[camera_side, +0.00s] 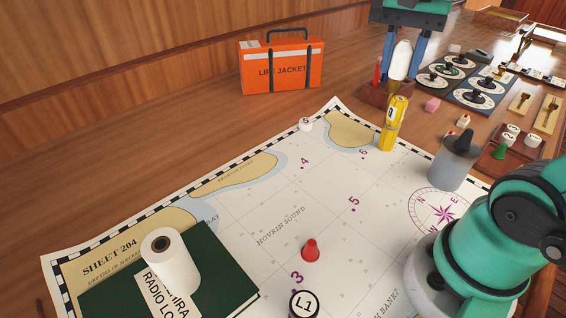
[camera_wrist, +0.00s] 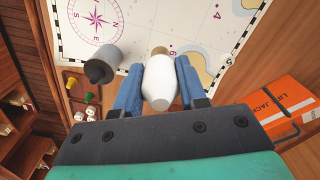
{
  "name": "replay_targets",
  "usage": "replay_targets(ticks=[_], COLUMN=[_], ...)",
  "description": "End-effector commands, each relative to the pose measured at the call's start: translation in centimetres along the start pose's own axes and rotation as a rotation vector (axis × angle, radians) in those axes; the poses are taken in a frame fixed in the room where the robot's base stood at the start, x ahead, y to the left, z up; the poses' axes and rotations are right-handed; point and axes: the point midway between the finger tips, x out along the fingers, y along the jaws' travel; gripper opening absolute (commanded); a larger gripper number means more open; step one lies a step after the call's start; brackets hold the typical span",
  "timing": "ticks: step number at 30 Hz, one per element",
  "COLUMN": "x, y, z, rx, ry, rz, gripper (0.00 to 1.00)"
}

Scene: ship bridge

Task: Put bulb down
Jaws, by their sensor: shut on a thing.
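The white bulb (camera_side: 401,60) is between the two blue fingers of my gripper (camera_side: 398,76) at the top right of the side view. In the wrist view the bulb (camera_wrist: 160,84) sits between the fingertips of my gripper (camera_wrist: 158,78), with its brass-coloured base (camera_wrist: 160,50) pointing away from the palm. My gripper is shut on it. In the side view the bulb appears just above or behind a brown wooden holder (camera_side: 376,97) with a red upright item; the exact gap cannot be told. The bulb's lower end is partly hidden.
A yellow cylinder (camera_side: 393,125) stands near the chart (camera_side: 235,212) corner. An orange life jacket case (camera_side: 281,66) is behind. The chart's middle is largely clear.

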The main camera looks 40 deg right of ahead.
Motion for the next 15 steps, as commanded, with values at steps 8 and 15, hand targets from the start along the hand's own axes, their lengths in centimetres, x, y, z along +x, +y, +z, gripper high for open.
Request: replay_targets(ticks=[8, 15], x=[0.5, 4.8], y=[3.7, 3.8], z=[-1.3, -1.3], rx=[0.227, 0.237], ry=[0.0, 0.0], rz=[0.0, 0.0], gripper=[0.0, 0.0])
